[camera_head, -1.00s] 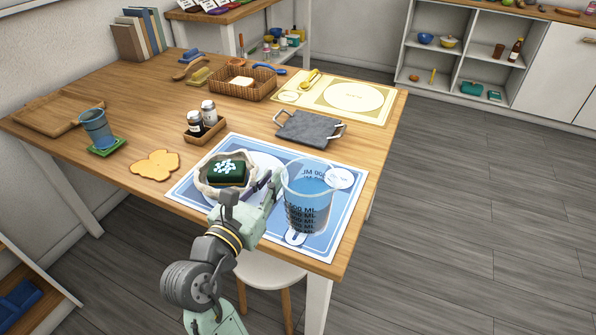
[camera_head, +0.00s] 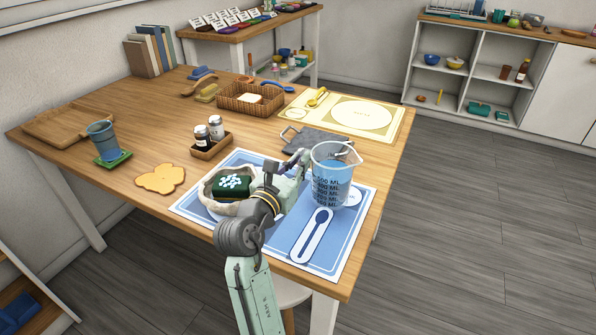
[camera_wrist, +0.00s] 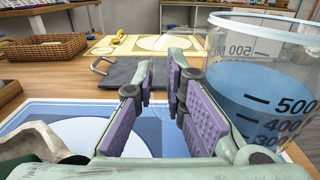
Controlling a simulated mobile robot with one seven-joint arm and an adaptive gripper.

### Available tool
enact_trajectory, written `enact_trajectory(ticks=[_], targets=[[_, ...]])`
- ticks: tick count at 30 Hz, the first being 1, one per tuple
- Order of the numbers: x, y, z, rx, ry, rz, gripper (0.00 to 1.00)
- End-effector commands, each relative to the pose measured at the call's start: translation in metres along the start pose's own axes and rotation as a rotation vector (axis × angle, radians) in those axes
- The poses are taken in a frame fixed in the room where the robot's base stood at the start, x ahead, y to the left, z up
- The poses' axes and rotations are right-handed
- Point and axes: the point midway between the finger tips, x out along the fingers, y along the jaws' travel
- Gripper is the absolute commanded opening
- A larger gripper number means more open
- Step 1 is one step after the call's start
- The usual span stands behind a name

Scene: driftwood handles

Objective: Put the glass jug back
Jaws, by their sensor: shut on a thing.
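The glass jug (camera_head: 331,180) is clear, with dark ML marks and blue liquid. It is upright over the back right part of the blue place mat (camera_head: 272,235); I cannot tell whether its base touches. My gripper (camera_head: 303,160) is at the jug's left side. In the wrist view the jug (camera_wrist: 262,90) fills the right. The two purple-padded fingers of my gripper (camera_wrist: 155,98) are around its faint, transparent handle, which is hard to see. The mat's printed spoon outline (camera_head: 313,236) lies uncovered in front of the jug.
A slate tray (camera_head: 312,141) with metal handles lies just behind the jug. A pale bowl (camera_head: 212,200) with a dark green block is left of my gripper. A yellow mat (camera_head: 345,112) and a wicker basket (camera_head: 250,101) are farther back. The table's right edge is close.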

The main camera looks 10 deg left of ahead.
Motion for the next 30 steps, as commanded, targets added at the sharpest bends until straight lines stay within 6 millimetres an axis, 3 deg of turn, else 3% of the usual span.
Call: enact_trajectory(ticks=[6,17,18,26,30], targets=[[-0.001,0.001,-0.024,-0.002,-0.003,0.002,0.0],[-0.001,0.0,-0.027,-0.003,-0.004,0.0,0.0],[-0.001,0.0,-0.029,-0.002,0.001,0.0,0.14],[-0.001,0.0,-0.029,-0.002,0.001,0.0,0.32],[-0.001,0.0,-0.029,-0.002,0.001,0.0,0.32]])
